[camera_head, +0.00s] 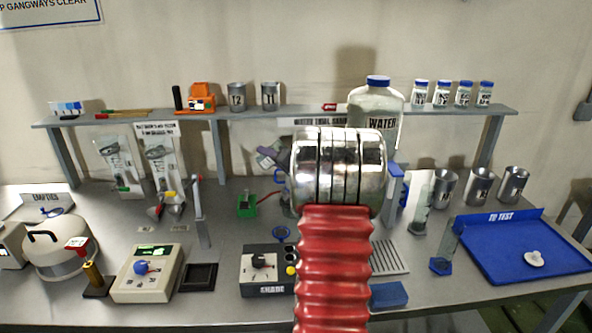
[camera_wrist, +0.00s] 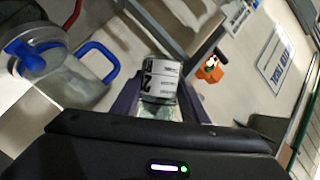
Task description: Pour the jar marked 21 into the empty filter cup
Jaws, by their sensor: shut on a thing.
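My gripper (camera_wrist: 158,100) is shut on a small jar (camera_wrist: 160,80) with a white label, held between its dark purple fingers. Part of a large dark digit, which looks like a 2, shows on the label; the rest is turned away. In the head view my gripper (camera_head: 270,157) pokes out left of my arm, above the bench, and the jar there is mostly hidden. In the wrist view a clear vessel with a blue rim and blue handle (camera_wrist: 97,56) stands left of the jar, apart from it. I cannot tell whether it is the filter cup.
A shelf (camera_head: 150,118) behind carries steel cups, a water jug (camera_head: 376,108) and several small lidded jars (camera_head: 442,94). A blue tray (camera_head: 520,250) lies at right. A control box (camera_head: 266,268) and a scale (camera_head: 150,272) stand in front. My arm blocks the bench middle.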

